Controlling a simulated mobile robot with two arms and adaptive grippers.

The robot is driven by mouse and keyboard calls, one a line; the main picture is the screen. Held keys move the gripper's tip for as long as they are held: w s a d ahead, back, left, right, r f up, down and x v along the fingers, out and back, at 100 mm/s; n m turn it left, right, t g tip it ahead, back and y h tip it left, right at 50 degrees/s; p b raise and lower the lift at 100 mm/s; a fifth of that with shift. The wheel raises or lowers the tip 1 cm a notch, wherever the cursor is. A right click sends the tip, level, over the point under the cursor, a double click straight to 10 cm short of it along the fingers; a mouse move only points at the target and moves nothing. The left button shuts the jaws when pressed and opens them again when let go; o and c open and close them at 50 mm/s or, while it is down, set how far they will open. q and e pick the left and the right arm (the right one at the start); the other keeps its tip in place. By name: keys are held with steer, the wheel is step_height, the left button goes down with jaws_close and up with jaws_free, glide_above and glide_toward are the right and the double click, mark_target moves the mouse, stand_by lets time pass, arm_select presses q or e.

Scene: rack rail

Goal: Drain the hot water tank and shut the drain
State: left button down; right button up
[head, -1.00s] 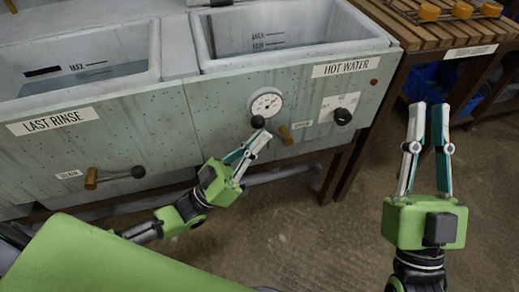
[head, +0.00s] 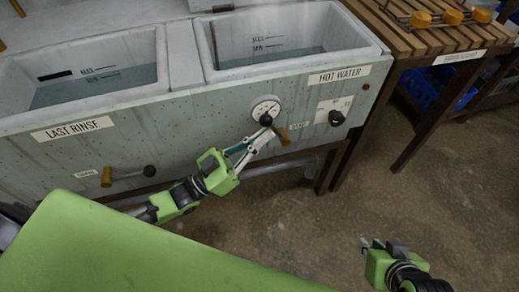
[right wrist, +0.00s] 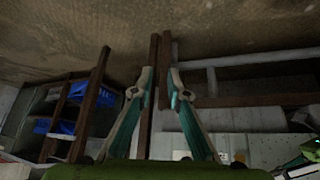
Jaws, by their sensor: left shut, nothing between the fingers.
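The hot water tank (head: 228,76) is a grey basin at the top centre of the head view, with level marks inside; its water level is hard to make out. The drain lever on its front has a black ball (head: 266,119) at the left and a wooden handle (head: 282,136) at the right, below a round white gauge (head: 264,106). My left gripper (head: 268,134) is shut and empty, its tips at the lever between ball and handle; contact is unclear. My right gripper (head: 372,244) is low at the right; the right wrist view (right wrist: 160,70) shows its fingers slightly apart and empty.
The last rinse tank (head: 150,92) stands at the left with its own drain lever (head: 130,174). A black dial knob (head: 336,117) sits right of the gauge. A slatted wooden table (head: 405,42) stands at the right. The floor (head: 330,225) in front is clear.

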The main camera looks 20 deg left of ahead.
mark_target(273, 128)
steer(key=s+d+g+p, duration=0.2)
steer(key=s+g+p, duration=0.1)
steer(key=s, duration=0.3)
arm_select(q)
steer(key=shift+w+d+r+m+g+y+p, duration=0.15)
steer(key=shift+d+r+g+y+p, duration=0.1)
steer(key=shift+r+g+y+p, duration=0.3)
steer(key=shift+w+d+r+m+g+y+p, duration=0.15)
steer(key=shift+d+r+g+p, duration=0.1)
steer(key=shift+g+p, duration=0.35)
steer(key=shift+w+d+r+p, duration=0.15)
steer(key=shift+w+d+p, duration=0.15)
steer(key=shift+p, duration=1)
arm_select(e)
step_height(273, 128, down, 18)
steer(key=s+g, duration=0.1)
steer(key=shift+a+h, duration=0.15)
steer(key=shift+h, duration=0.25)
steer(key=shift+s+f, duration=0.1)
arm_select(q)
steer(key=shift+s, duration=0.1)
